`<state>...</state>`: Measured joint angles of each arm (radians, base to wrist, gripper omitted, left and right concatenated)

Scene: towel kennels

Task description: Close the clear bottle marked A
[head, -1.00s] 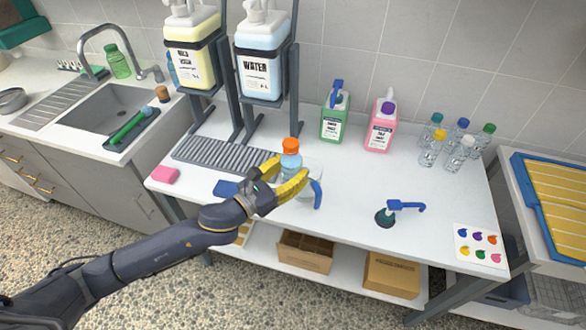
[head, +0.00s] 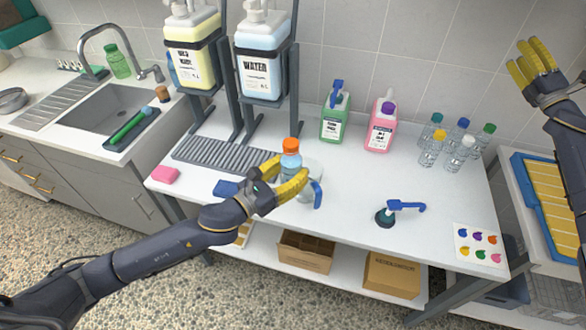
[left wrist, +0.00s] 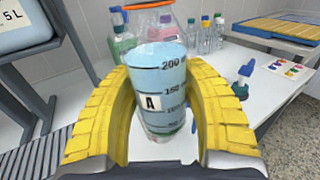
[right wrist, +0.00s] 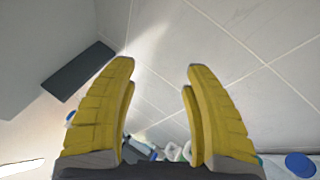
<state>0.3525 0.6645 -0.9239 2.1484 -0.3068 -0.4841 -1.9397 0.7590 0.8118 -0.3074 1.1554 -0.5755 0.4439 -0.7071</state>
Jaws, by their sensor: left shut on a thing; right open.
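The clear bottle marked A (head: 291,160) stands upright at the front middle of the counter, with blue liquid in it. In the left wrist view its label (left wrist: 150,103) and volume marks face me. An orange cap (head: 291,145) sits at its top; I cannot tell how tight it is. My left gripper (head: 288,174) is shut around the bottle's body, one yellow finger on each side. My right gripper (head: 527,62) is open and empty, raised high at the right, far from the bottle.
A clear jug with a blue handle (head: 317,195) stands close to the bottle's right.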

